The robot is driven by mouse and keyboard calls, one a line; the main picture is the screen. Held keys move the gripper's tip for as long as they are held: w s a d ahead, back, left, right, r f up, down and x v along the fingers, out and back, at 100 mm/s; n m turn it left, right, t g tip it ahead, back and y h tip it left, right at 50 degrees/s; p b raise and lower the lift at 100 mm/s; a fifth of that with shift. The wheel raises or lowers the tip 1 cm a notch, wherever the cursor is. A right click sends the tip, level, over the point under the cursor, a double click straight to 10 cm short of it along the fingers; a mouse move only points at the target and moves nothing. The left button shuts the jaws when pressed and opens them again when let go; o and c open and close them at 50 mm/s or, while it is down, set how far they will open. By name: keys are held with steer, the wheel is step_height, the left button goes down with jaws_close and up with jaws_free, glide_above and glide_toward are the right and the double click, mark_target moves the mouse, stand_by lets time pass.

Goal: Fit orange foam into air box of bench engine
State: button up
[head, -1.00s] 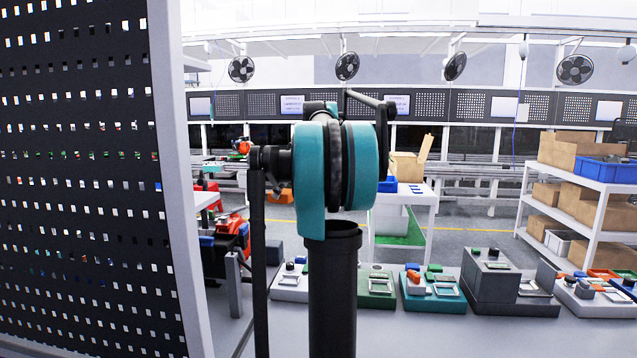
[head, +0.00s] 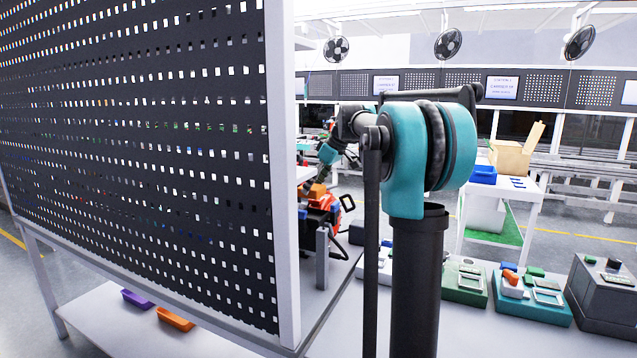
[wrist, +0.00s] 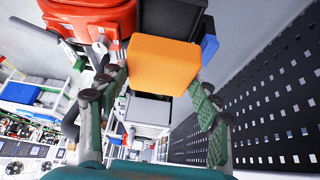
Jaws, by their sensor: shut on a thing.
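My gripper (wrist: 158,85) is shut on the orange foam block (wrist: 163,65) in the wrist view, with a green finger on each side of it. The bench engine, a red body (wrist: 88,14), is at the top left of the wrist view, beside the block. A black box-shaped part (wrist: 172,18) lies behind the block's far edge; I cannot tell whether it is the air box. In the head view the red engine (head: 322,222) stands on the bench, partly hidden by the perforated panel and my arm. The gripper's fingers cannot be made out there.
A large black perforated panel (head: 140,150) fills the left of the head view, close to my arm. An orange tray (head: 176,318) and a purple tray (head: 137,299) lie on a shelf below it. Several device stations, including a green one (head: 463,283), line the bench at right.

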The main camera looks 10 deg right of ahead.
mark_target(322, 194)
steer(key=shift+f, duration=3.9)
steer(key=o, duration=1)
steer(key=shift+f, duration=0.1)
steer(key=shift+v, duration=4.05)
